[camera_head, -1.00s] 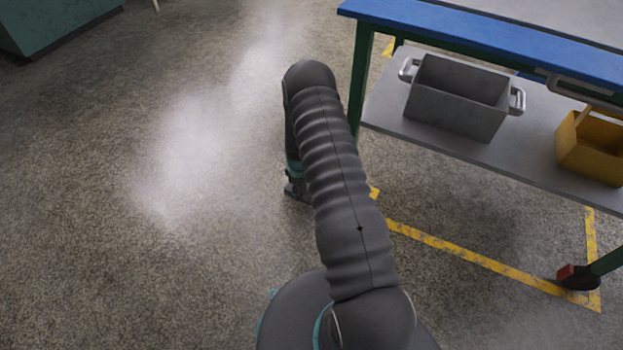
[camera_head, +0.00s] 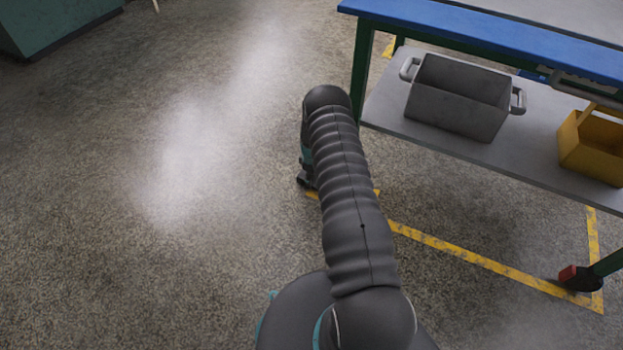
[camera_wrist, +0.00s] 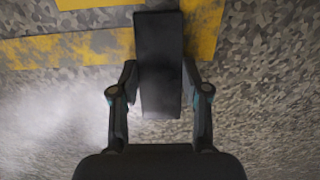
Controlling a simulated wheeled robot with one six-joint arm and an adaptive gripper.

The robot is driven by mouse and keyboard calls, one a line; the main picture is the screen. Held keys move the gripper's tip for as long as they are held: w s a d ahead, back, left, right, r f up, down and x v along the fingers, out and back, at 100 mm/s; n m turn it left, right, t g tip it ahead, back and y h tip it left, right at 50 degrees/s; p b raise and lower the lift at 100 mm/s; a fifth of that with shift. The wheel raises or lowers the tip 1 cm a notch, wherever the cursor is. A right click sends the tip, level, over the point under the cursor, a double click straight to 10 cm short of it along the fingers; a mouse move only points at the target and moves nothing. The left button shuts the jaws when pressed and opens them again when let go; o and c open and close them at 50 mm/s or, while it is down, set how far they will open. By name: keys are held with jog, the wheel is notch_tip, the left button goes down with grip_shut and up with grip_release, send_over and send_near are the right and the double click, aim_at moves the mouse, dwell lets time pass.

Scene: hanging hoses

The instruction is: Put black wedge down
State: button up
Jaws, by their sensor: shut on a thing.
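The black wedge (camera_wrist: 159,60) is a long dark block in the middle of the wrist view, between the two fingers of my gripper (camera_wrist: 158,88). The gripper is shut on it. The wedge's far end lies over the yellow floor marking in that view; I cannot tell whether it touches the floor. In the head view my gripper (camera_head: 305,181) is low, near the floor by the corner of the yellow line, and mostly hidden behind my arm. The wedge cannot be made out there.
A workbench with a blue edge (camera_head: 480,35) stands at right. Its lower shelf (camera_head: 400,123) holds a grey bin (camera_head: 457,108) and a yellow bin (camera_head: 595,150). Yellow floor tape (camera_head: 460,253) runs beneath it. Open floor lies left, under whitish haze.

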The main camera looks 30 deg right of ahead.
jog(key=o, duration=1.2)
notch_tip(320, 180, up, 12)
jog(key=p, duration=0.1)
jog(key=shift+r, duration=0.1)
